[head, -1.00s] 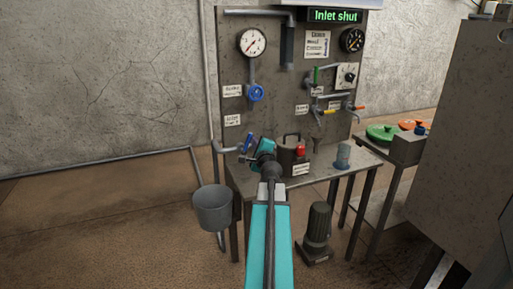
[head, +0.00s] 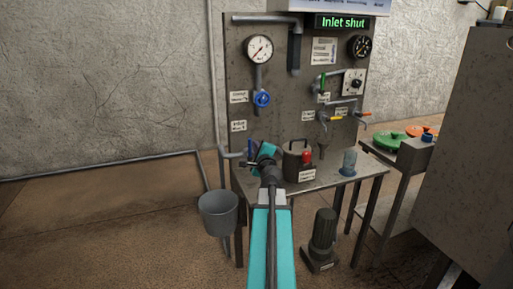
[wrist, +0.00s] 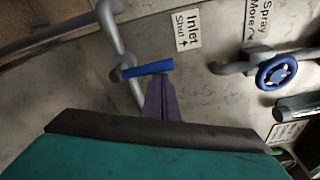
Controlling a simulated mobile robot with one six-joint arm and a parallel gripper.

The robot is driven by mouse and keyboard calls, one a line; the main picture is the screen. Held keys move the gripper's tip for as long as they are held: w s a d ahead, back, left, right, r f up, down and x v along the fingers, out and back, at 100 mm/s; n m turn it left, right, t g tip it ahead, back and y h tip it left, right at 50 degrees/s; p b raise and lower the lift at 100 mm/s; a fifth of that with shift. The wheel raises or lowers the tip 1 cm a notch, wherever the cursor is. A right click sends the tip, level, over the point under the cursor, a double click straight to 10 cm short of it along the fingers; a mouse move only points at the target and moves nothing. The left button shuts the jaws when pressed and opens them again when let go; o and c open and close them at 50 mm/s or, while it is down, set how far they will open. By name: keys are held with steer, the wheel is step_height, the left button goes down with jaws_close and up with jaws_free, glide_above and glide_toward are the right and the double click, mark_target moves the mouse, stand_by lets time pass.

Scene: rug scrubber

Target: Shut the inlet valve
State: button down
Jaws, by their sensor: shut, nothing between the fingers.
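The inlet valve's blue lever (head: 250,147) is on the grey pipe at the lower left of the panel. In the wrist view the lever (wrist: 147,69) lies across the pipe, beside an "Inlet Shut" label (wrist: 187,27). The green lit sign (head: 342,22) on top of the panel reads "Inlet shut". In the head view my wrist hides the fingers and part of the pipe.
A blue round valve (head: 262,99) sits under a white gauge (head: 259,48). A dark pot (head: 297,160) and a bluish jar (head: 348,163) stand on the bench right of my gripper. A grey bucket (head: 218,210) hangs at left. A tall cabinet (head: 465,150) blocks the right.

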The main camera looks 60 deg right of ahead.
steer(key=shift+w+a, duration=0.15)
steer(key=shift+a, duration=0.15)
